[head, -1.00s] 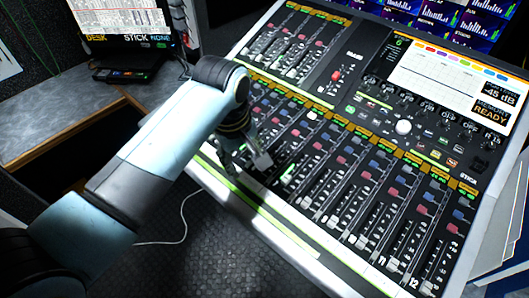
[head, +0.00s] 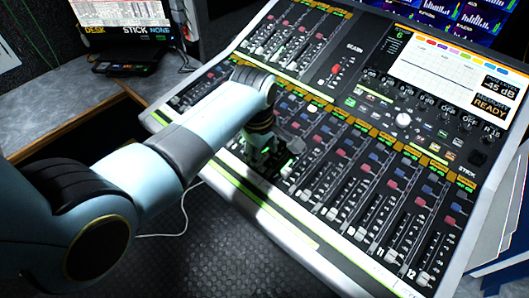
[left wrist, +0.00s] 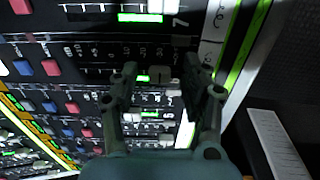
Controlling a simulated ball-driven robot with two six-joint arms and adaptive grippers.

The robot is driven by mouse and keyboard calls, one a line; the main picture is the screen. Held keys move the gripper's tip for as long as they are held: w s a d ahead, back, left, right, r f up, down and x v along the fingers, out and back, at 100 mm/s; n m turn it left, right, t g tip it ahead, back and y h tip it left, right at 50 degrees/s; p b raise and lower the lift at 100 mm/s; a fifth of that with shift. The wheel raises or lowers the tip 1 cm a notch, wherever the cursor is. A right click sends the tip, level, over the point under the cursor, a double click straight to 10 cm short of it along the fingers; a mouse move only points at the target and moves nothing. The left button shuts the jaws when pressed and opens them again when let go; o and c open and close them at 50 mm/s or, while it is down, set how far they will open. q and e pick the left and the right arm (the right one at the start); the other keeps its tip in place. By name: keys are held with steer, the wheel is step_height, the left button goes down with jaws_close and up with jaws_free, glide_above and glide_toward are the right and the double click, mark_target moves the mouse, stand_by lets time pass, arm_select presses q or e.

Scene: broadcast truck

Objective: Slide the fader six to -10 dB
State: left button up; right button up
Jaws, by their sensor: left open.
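The mixing console (head: 230,185) fills the middle and right of the head view, with a row of faders along its front. My left gripper (head: 268,158) is low over the left-middle part of this row and hides the faders under it. In the left wrist view my left gripper (left wrist: 160,73) is open, its two fingers apart over a fader lane between those marked 7 and 5. A dark cap, seemingly fader six (left wrist: 158,74), shows between the fingertips; contact cannot be told. Its number is hidden. My right gripper is not in view.
The console screen (head: 440,75) reads -45 dB and MEMORY READY. Neighbouring fader caps stand close on both sides of my gripper. A laptop (head: 120,12) sits on the desk at the upper left. The floor before the console is clear except for a white cable (head: 183,215).

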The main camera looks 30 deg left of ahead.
arm_select(q)
jaws_close()
stand_by(0.3)
steer(key=w, duration=0.1)
steer(key=w+b, duration=0.1)
steer(key=w, duration=0.1)
steer(key=shift+w+d+r, duration=0.15)
steer(key=shift+w+d, duration=0.15)
steer(key=shift+d, duration=0.1)
jaws_free()
steer(key=shift+r, duration=0.1)
